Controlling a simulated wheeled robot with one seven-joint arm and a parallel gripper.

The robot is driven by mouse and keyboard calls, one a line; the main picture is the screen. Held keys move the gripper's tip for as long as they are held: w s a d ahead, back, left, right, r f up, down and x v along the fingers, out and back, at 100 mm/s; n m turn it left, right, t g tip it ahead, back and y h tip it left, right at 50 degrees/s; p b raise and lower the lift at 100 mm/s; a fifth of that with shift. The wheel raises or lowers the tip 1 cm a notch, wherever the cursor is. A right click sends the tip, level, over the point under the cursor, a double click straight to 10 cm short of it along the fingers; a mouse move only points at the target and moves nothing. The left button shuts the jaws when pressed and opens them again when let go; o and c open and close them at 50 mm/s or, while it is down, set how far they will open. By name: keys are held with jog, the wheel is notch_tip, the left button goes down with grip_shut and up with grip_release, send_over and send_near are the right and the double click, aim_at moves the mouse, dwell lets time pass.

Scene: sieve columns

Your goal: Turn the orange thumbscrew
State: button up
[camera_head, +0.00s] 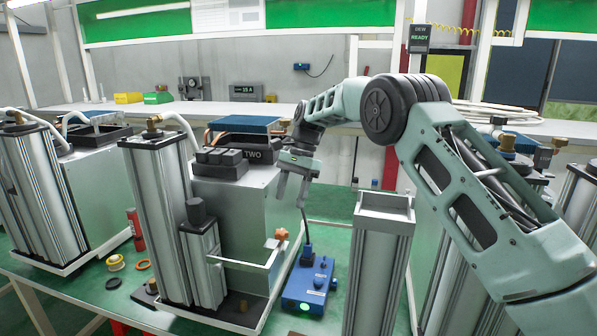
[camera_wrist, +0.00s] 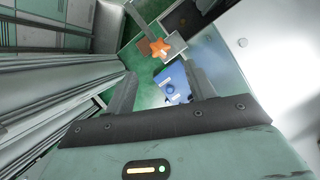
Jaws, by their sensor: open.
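The orange thumbscrew (camera_head: 281,234) sits at the end of a metal bracket (camera_head: 248,262) low on the front of the middle column unit, marked TWO. In the wrist view the thumbscrew (camera_wrist: 160,48) is star-shaped and lies beyond my fingertips, at the top centre. My gripper (camera_head: 293,204) hangs fingers-down above the thumbscrew and slightly to its right. In the wrist view my gripper (camera_wrist: 163,82) has its two fingers wide apart with nothing between them touching. The thumbscrew is apart from both fingers.
A blue box (camera_head: 308,284) with a green light stands on the green bench right of the bracket; it shows between the fingers in the wrist view (camera_wrist: 172,85). A tall metal column (camera_head: 378,265) stands close on the right. The silver housing (camera_head: 262,205) is close on the left.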

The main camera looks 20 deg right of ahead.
jog(key=v, duration=0.8)
jog(key=shift+d+r, duration=0.15)
jog(key=shift+r, duration=0.1)
jog(key=shift+w, duration=0.1)
jog(key=n+t+h+b, duration=0.1)
jog(key=n+t+h, duration=0.1)
jog(key=n+h, duration=0.35)
send_over(281, 231)
jog(key=n+y, duration=0.2)
notch_tip(281, 231, down, 16)
jog(key=p, duration=0.4)
jog(key=shift+f, duration=0.15)
jog(key=c, duration=1)
